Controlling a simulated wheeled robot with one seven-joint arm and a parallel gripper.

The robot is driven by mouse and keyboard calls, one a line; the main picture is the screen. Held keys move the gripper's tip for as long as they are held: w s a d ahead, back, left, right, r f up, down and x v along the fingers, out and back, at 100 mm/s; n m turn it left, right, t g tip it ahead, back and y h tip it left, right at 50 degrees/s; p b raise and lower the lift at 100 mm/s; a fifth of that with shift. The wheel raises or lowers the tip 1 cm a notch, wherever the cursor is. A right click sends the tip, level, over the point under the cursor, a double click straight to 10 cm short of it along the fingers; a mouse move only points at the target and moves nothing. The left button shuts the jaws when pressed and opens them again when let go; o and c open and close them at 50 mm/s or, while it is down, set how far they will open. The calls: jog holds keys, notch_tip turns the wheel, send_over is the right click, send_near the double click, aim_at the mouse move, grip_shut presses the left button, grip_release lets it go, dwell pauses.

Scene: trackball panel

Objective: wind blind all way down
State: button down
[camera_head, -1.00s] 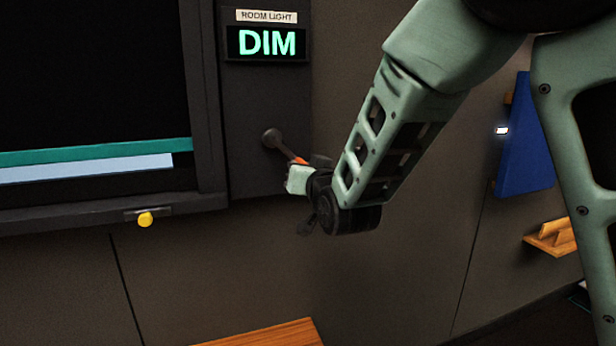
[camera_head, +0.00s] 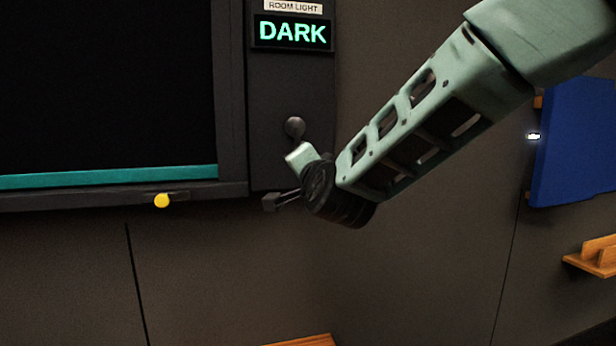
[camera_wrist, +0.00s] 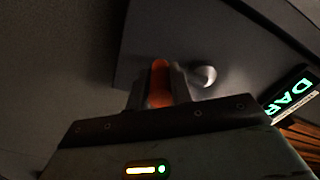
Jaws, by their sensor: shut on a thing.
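The dark blind (camera_head: 100,85) covers the window on the left. Its teal bottom bar (camera_head: 110,177) lies along the sill, with no light strip showing below it. The crank's round grey hub (camera_head: 294,127) is on the dark panel right of the window, and also shows in the wrist view (camera_wrist: 206,75). The crank's orange handle (camera_wrist: 158,85) stands between the fingers of my gripper (camera_wrist: 160,88), which is shut on it. In the head view, my wrist is just below the hub and hides the handle.
A display (camera_head: 292,33) above the crank reads "DARK", under a "ROOM LIGHT" label. A yellow knob (camera_head: 162,200) is on the sill. A blue panel (camera_head: 578,140) and a wooden wall ledge (camera_head: 594,257) are at right. A wooden surface (camera_head: 305,341) shows at the bottom edge.

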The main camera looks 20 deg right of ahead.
jog(key=shift+a, duration=0.15)
dwell(0.4)
jog(key=c, duration=1.3)
grip_release()
jog(key=shift+o, duration=0.2)
jog(key=shift+s, duration=0.1)
jog(key=s, duration=1.7)
jog(key=shift+s+p, duration=0.15)
jog(key=shift+p, duration=0.3)
